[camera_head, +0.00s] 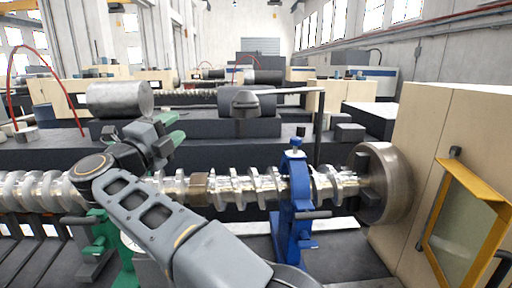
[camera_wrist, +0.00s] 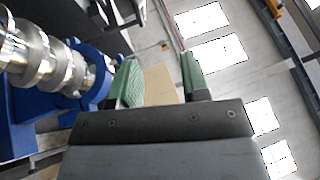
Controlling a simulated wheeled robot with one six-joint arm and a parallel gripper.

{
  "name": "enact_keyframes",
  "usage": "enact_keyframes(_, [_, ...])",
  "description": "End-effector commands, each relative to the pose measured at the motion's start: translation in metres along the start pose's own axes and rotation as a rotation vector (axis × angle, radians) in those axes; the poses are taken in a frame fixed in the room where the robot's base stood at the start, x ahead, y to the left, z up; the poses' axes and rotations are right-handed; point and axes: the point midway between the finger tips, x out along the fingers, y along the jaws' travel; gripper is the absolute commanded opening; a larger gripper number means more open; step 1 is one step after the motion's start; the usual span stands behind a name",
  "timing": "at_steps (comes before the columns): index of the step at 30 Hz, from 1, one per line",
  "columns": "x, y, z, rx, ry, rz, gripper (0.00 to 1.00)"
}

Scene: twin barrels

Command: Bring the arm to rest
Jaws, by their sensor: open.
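My gripper (camera_wrist: 158,82) shows in the wrist view with its two green-padded fingers apart and nothing between them. In the head view my grey arm reaches up from the bottom centre and bends at the left. My gripper's green fingers (camera_head: 172,142) show there beyond the wrist, above the shaft. A shiny metal crankshaft-like shaft (camera_head: 240,188) lies across the machine behind my arm. It also shows at the left of the wrist view (camera_wrist: 45,62), apart from my fingers. My arm hides part of the shaft.
A blue clamp stand (camera_head: 294,205) holds the shaft near a round chuck (camera_head: 384,184) at the right. A green stand (camera_head: 98,240) is at the left, partly behind my arm. A beige cabinet (camera_head: 430,130) with a yellow-framed door (camera_head: 466,225) bounds the right. A metal cylinder (camera_head: 120,99) lies behind.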

Motion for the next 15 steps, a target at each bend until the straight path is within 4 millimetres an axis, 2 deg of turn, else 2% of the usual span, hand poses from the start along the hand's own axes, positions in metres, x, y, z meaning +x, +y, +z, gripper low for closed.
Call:
enact_keyframes(5, [-0.009, 0.011, 0.042, -0.092, -0.238, -0.078, 0.42])
enact_keyframes(10, [-0.029, 0.026, 0.08, -0.24, -0.56, -0.169, 0.42])
enact_keyframes(13, [-0.041, 0.051, 0.09, -0.397, -0.807, -0.213, 0.42])
enact_keyframes(15, [-0.049, 0.076, 0.084, -0.532, -0.982, -0.22, 0.42])
